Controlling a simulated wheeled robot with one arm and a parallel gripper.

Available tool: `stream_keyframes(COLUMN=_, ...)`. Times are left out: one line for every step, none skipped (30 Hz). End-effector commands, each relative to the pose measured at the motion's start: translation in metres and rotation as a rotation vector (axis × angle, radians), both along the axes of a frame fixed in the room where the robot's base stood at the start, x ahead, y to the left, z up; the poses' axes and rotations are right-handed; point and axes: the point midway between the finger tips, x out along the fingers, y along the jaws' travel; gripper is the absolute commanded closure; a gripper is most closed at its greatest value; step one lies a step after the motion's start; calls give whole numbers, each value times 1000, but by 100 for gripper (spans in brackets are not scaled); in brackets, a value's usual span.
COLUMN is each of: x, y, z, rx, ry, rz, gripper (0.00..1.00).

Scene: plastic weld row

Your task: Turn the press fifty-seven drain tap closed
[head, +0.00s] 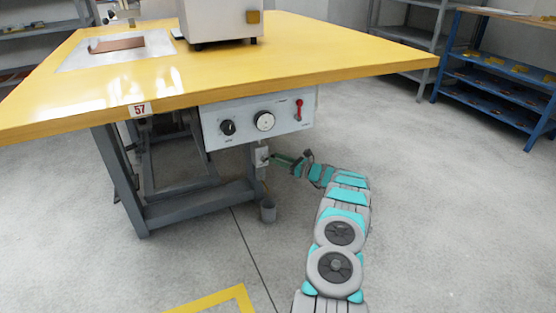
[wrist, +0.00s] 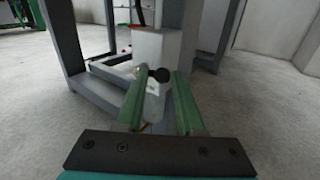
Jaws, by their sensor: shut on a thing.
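The press table bears a 57 label (head: 139,110). Under its control panel, a pale box (head: 262,155) is mounted by the table leg, and it fills the upper middle of the wrist view (wrist: 156,42). A round black knob, the drain tap's handle (wrist: 160,75), stands out from the box's lower front. My gripper (head: 270,156) reaches in from the right, low beside the leg. In the wrist view its green fingers (wrist: 157,78) are shut on the black knob, one on each side. The tap's spout and body are mostly hidden, so its turn position cannot be told.
The control panel (head: 258,121) with dials and a red lever (head: 299,108) hangs just above my arm. The grey table frame (head: 190,207) is close on the left. The floor to the right is clear.

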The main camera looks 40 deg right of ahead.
Motion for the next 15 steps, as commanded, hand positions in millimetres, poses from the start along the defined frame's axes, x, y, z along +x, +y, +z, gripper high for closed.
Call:
stream_keyframes(x=0, y=-1, z=0, rx=-1, ry=0, rz=-4, gripper=95)
stream_keyframes(x=0, y=-1, z=0, rx=-1, ry=0, rz=-4, gripper=98)
stream_keyframes(x=0, y=-2, z=0, rx=-1, ry=0, rz=-4, gripper=100)
stream_keyframes(x=0, y=-2, z=0, rx=-1, ry=0, rz=-5, gripper=100)
stream_keyframes(x=0, y=-2, z=0, rx=-1, ry=0, rz=-5, gripper=100)
stream_keyframes(x=0, y=-2, z=0, rx=-1, ry=0, rz=-5, gripper=100)
stream_keyframes(x=0, y=-2, z=0, rx=-1, ry=0, rz=-5, gripper=100)
stream_keyframes(x=0, y=-2, z=0, rx=-1, ry=0, rz=-5, gripper=100)
stream_keyframes(x=0, y=-2, z=1, rx=-1, ry=0, rz=-5, gripper=100)
stream_keyframes(x=0, y=-2, z=1, rx=-2, ry=-1, rz=-5, gripper=100)
stream_keyframes(x=0, y=-2, z=1, rx=-4, ry=0, rz=-5, gripper=100)
stream_keyframes(x=1, y=-2, z=1, rx=-8, ry=1, rz=-5, gripper=100)
stream_keyframes(x=1, y=-1, z=1, rx=-11, ry=2, rz=-5, gripper=100)
stream_keyframes(x=1, y=-1, z=2, rx=-17, ry=3, rz=-5, gripper=100)
stream_keyframes(x=1, y=-1, z=2, rx=-25, ry=6, rz=-5, gripper=100)
